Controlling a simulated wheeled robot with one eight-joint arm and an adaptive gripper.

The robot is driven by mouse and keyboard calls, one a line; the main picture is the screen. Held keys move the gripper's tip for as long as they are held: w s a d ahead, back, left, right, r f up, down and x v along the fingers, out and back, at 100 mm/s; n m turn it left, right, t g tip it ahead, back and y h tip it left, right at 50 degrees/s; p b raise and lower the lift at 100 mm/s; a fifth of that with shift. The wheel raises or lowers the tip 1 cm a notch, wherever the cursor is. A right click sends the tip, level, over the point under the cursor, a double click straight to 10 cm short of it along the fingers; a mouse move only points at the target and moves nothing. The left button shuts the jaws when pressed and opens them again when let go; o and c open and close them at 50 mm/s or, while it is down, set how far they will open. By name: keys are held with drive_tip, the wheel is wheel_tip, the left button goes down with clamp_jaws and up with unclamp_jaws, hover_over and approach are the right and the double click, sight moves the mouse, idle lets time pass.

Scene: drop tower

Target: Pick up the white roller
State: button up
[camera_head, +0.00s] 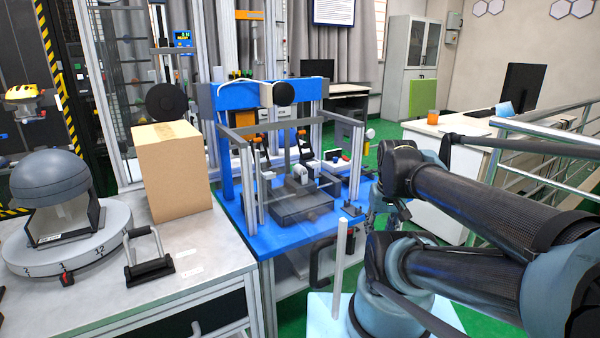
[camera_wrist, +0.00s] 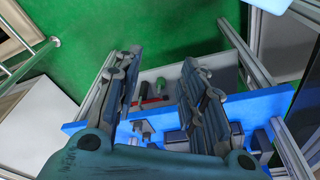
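A small white rounded part (camera_head: 300,173), which looks like the white roller, sits by the dark block fixture in the middle of the blue-topped machine table (camera_head: 240,238). It is too small to make out fully, and I cannot pick it out in the wrist view. My gripper (camera_wrist: 163,60) is open, with nothing between its two fingers. In the wrist view it hangs above the blue table edge (camera_wrist: 270,104) and a grey drawer or shelf holding tools. In the head view it is mostly hidden by my arm, at the right side of the table.
A metal frame (camera_head: 249,185) with clear panels stands around the fixture. A cardboard box (camera_head: 172,172) and a grey dome on a round numbered base (camera_head: 70,250) stand on the left bench. Railings (camera_head: 555,135) stand at right.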

drive_tip(key=w+a+r+n, duration=0.2)
drive_tip(key=w+a+r, duration=0.1)
drive_tip(key=w+r, duration=0.55)
wheel_tip(320, 180, up, 10)
drive_tip(key=f+n+y, duration=0.1)
drive_tip(key=n+y, duration=0.1)
drive_tip(key=n, duration=0.2)
hover_over(301, 166)
drive_tip(key=s+d, duration=0.3)
drive_tip(key=x, duration=1.6)
drive_tip(key=shift+w+a+f, duration=0.2)
drive_tip(key=shift+w+f, duration=0.05)
drive_tip(key=shift+w, duration=0.1)
drive_tip(key=c, duration=0.8)
